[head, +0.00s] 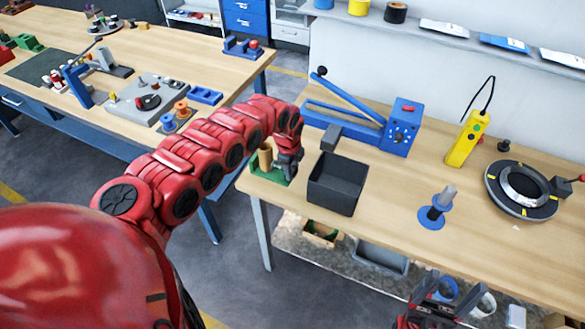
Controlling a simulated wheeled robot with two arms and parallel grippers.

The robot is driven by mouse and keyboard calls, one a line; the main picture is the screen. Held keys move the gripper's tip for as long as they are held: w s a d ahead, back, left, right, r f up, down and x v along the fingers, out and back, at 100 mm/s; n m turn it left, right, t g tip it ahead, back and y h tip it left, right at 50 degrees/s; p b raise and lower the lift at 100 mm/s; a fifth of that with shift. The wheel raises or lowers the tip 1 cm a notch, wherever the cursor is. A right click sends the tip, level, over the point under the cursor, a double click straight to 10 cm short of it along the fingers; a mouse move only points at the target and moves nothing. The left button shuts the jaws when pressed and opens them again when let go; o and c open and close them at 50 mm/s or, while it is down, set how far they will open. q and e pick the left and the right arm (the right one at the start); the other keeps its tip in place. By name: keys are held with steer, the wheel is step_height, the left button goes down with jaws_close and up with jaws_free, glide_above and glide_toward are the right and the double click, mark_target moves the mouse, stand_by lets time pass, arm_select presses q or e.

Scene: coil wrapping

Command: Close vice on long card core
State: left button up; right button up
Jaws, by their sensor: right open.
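The long card core (265,159) is a tan upright cylinder near the left corner of the front bench. It stands at a green vice (258,172), which my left arm and gripper partly cover. I cannot tell how far apart the vice jaws are or whether they touch the core. My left gripper (288,171) is at the right side of the vice, pointing down; its fingers are too small and dark to read. My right gripper (437,296) is open at the bottom edge of the picture, below the bench front, away from the vice.
A dark open bin (338,184) stands just right of the vice. Bare bench lies between the bin and the spindle stand.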

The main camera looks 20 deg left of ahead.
arm_select(q)
jaws_close()
steer(key=shift+f, duration=0.1)
steer(key=g+b, duration=0.1)
steer(key=b, duration=0.4)
steer(key=g+b, duration=0.1)
steer(key=b, duration=0.5)
steer(key=shift+w+f+g, duration=0.15)
steer(key=shift+w+g, duration=0.15)
steer(key=shift+w, duration=0.05)
steer(key=shift+b, duration=0.35)
steer(key=shift+s+r, duration=0.1)
steer(key=shift+r, duration=0.2)
steer(key=o, duration=0.5)
jaws_free()
steer(key=shift+o, duration=0.2)
